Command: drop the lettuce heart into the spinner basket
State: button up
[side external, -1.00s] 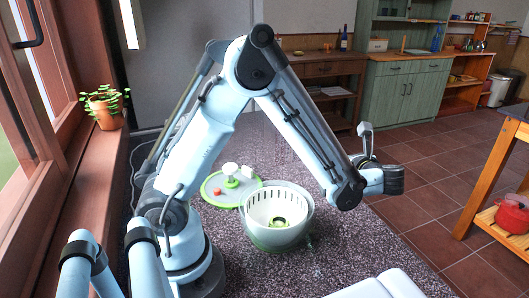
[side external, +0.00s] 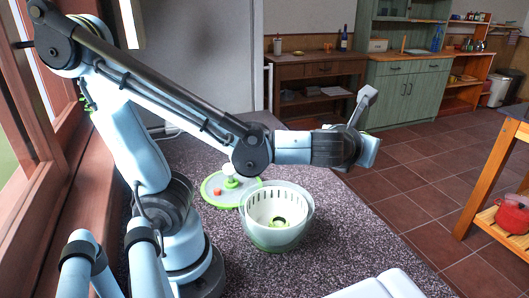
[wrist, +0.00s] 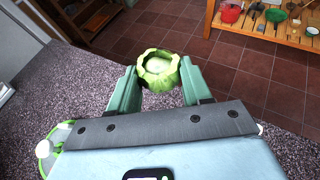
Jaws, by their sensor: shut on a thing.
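The lettuce heart (wrist: 158,68), pale green and rounded with an open leafy top, sits between the two fingers of my gripper (wrist: 161,72) in the wrist view. The fingers are shut on its sides. In the side view my gripper (side external: 367,150) is right of and above the spinner basket, out near the counter's right edge; the lettuce is mostly hidden there. The white slotted spinner basket (side external: 262,207) stands upright in a clear bowl (side external: 257,237) on the counter. Something green shows at the basket's bottom.
The spinner lid (side external: 212,194), green-rimmed with a white knob, lies flat behind the basket. A speckled counter (side external: 335,240) has free room right of the bowl. A white object (side external: 385,285) is at the front edge. An orange wooden shelf (side external: 490,190) with a red pot stands off right.

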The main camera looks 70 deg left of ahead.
jog(key=shift+s+d+r+m+t+h, duration=0.15)
jog(key=shift+s+d+m+t+h, duration=0.15)
jog(key=shift+d+m+t+h, duration=0.15)
jog(key=s+a+n+g+y, duration=0.2)
jog(key=s+n+g+y, duration=0.6)
jog(key=s, duration=0.8)
jog(key=shift+n+h, duration=0.55)
jog(key=shift+h, duration=0.1)
jog(key=shift+w+f, duration=0.15)
jog(key=shift+f, duration=1.25)
jog(key=shift+w+f, duration=0.1)
jog(key=shift+f, duration=1.25)
jog(key=o, duration=1.1)
